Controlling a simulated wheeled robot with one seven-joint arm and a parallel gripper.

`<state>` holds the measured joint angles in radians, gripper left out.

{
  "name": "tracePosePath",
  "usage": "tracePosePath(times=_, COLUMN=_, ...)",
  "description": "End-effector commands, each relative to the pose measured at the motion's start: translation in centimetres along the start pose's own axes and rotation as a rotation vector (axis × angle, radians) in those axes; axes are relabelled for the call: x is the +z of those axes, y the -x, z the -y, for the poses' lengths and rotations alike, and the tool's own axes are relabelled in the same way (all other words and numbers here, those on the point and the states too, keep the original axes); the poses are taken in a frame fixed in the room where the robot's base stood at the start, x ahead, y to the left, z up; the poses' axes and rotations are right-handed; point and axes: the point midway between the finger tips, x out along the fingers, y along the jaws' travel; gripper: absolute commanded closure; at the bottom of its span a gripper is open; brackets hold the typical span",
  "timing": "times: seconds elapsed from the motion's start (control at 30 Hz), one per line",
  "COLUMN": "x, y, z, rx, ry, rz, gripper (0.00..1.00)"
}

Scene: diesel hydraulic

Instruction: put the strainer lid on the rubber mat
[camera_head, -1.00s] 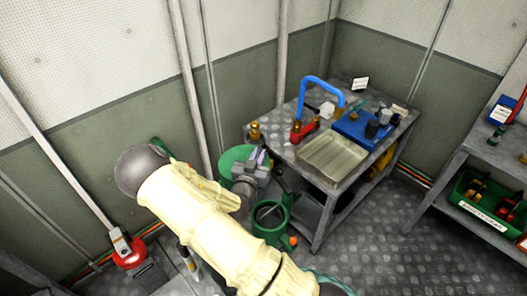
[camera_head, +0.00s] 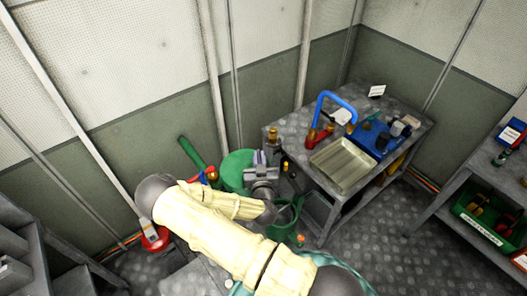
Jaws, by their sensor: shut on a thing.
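My gripper (camera_head: 264,164) shows mid-picture, left of the metal bench, with its fingers shut. A large round green disc (camera_head: 236,167), which I take for the strainer lid, is right behind and left of the fingers. It appears tilted and held; the grip point is hidden by the gripper. A green open pot (camera_head: 283,214), matching it in colour, stands below, partly covered by my arm. I cannot pick out the rubber mat for certain. A flat blue slab (camera_head: 363,140) at the back right of the bench carries several small parts.
The metal bench (camera_head: 298,137) also bears a shallow tray (camera_head: 343,168), a blue-handled tool (camera_head: 334,95) and a brass fitting (camera_head: 272,135) at its left corner. A green pipe (camera_head: 193,153) is at left. A shelf with a green bin (camera_head: 480,213) stands at right.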

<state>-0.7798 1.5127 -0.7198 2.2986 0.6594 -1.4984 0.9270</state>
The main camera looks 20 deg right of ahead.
Motion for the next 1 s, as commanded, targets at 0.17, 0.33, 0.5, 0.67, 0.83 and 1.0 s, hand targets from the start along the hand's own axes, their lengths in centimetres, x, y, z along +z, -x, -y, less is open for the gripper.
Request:
tracePosePath(times=0.17, x=-2.2, y=0.7, z=0.8, rx=-0.077, ry=0.003, rz=-0.004, gripper=1.0)
tracePosePath(times=0.33, x=-3.4, y=1.5, z=1.5, rx=-0.145, ry=0.003, rz=-0.004, gripper=1.0)
tracePosePath(times=0.5, x=-4.0, y=2.1, z=2.0, rx=-0.197, ry=0.001, rz=-0.006, gripper=1.0)
tracePosePath(times=0.67, x=-4.0, y=2.4, z=2.2, rx=-0.218, ry=0.0, rz=-0.006, gripper=1.0)
tracePosePath(times=0.83, x=-3.9, y=2.4, z=2.2, rx=-0.22, ry=-0.001, rz=-0.007, gripper=1.0)
tracePosePath(times=1.0, x=-3.9, y=2.4, z=2.2, rx=-0.22, ry=-0.001, rz=-0.007, gripper=1.0)
